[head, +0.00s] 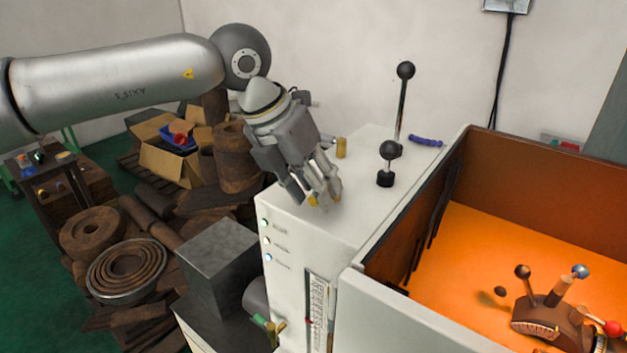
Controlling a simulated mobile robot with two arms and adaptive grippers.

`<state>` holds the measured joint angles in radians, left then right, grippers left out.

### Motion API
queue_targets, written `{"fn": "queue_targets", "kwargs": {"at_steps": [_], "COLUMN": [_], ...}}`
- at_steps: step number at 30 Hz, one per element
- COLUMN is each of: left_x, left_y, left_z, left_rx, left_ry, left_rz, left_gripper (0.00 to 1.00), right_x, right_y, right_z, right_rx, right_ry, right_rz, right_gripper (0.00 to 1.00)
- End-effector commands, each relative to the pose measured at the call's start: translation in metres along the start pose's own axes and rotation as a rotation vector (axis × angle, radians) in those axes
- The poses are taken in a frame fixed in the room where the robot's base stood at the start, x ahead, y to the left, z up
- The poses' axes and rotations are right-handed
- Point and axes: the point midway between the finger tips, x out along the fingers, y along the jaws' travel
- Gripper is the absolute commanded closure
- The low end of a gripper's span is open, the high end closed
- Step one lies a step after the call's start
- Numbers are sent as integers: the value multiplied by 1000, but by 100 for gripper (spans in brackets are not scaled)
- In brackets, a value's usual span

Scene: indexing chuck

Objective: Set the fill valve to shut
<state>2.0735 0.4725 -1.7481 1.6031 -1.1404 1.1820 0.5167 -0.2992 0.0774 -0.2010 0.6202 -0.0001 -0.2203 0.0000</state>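No label that I can read names the fill valve. A small valve with a green and brass handle (268,325) sits on the front of the white cabinet (285,300), low down beside a scaled gauge (318,310); it may be the fill valve, but I cannot tell its setting. My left gripper (324,199) points down over the cabinet top near its front left edge, well above that handle and apart from it. My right gripper is not in view.
An orange-floored bin (470,240) at right holds a dial with levers (540,315). A grey block (220,265) and scrap crowd the left.

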Motion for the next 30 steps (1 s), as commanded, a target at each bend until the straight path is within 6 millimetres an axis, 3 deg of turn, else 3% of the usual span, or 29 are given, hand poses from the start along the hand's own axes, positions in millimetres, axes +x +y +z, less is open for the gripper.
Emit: {"fn": "queue_targets", "kwargs": {"at_steps": [7, 16, 30], "left_x": [1, 1, 0], "left_y": [0, 0, 1], "left_z": [0, 0, 1], "left_rx": [1, 1, 21], "left_ry": [0, 0, 3], "left_rz": [0, 0, -11], "left_gripper": [62, 99, 100], "right_x": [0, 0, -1], "right_y": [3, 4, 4], "right_z": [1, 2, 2], "right_rx": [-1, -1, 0], "right_ry": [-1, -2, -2], "right_rz": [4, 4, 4], "right_gripper": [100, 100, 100]}}
